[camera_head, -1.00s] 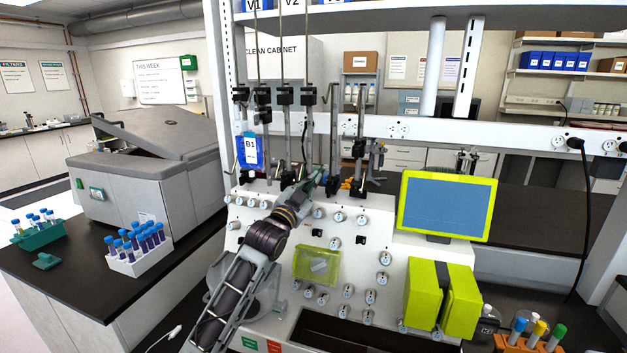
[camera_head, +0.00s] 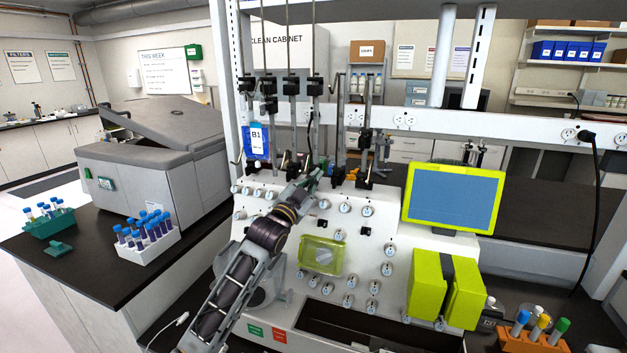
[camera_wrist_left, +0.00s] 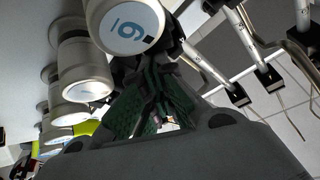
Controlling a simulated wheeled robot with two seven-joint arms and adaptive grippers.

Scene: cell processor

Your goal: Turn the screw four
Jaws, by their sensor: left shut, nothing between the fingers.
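The white cell processor (camera_head: 392,222) carries several small round screw knobs on its sloped front, one of them at the upper middle (camera_head: 345,207). I cannot read their numbers in the head view, so I cannot tell which is four. My left gripper (camera_head: 314,178) is at the upper back of the panel, below the vertical rods, and covers part of it. In the left wrist view its green-padded fingers (camera_wrist_left: 152,98) are shut and empty, just below a white knob (camera_wrist_left: 126,24) marked 6 or 9. More knobs (camera_wrist_left: 84,70) line up to the left.
A yellow-framed screen (camera_head: 453,197) and yellow-green blocks (camera_head: 425,284) stand on the right. Rods with black clamps (camera_head: 292,87) and a blue B1 tag (camera_head: 256,142) rise behind the panel. A white tube rack (camera_head: 150,243) is on the left counter. An orange rack (camera_head: 532,343) is at the lower right.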

